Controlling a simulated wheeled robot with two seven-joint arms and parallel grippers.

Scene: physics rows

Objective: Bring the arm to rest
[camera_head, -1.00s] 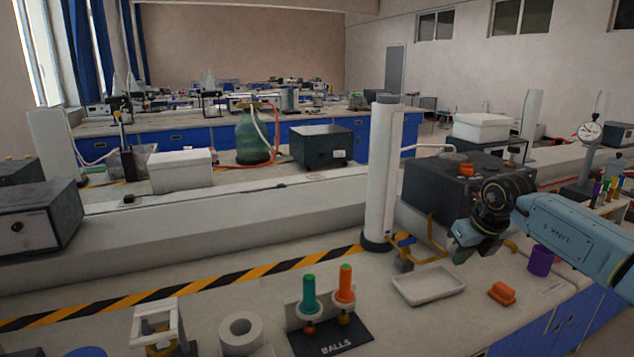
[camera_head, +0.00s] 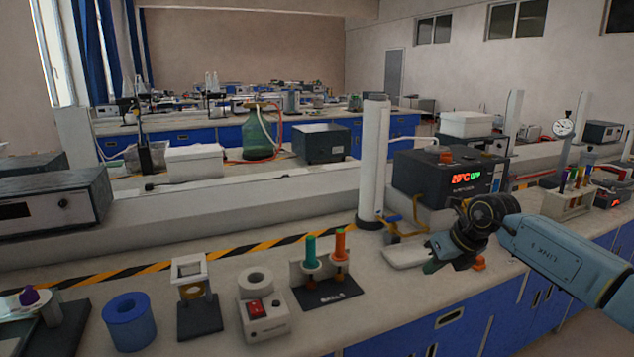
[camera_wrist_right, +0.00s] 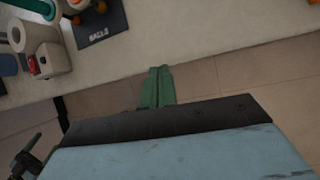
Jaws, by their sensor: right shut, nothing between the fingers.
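My right arm reaches in from the right in the head view. Its gripper (camera_head: 434,264) hangs over the front part of the bench, close to a white tray (camera_head: 404,254) that it partly hides. In the right wrist view the green fingers (camera_wrist_right: 157,88) are together with nothing between them, and the floor and the bench's front edge lie beyond them.
The bench (camera_head: 372,300) holds a black BALLS stand (camera_head: 326,292) with teal and orange handles, a white device with a red switch (camera_head: 262,312), a blue ring (camera_head: 129,320) and a black box with a lit display (camera_head: 450,172). A test tube rack (camera_head: 566,203) stands right.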

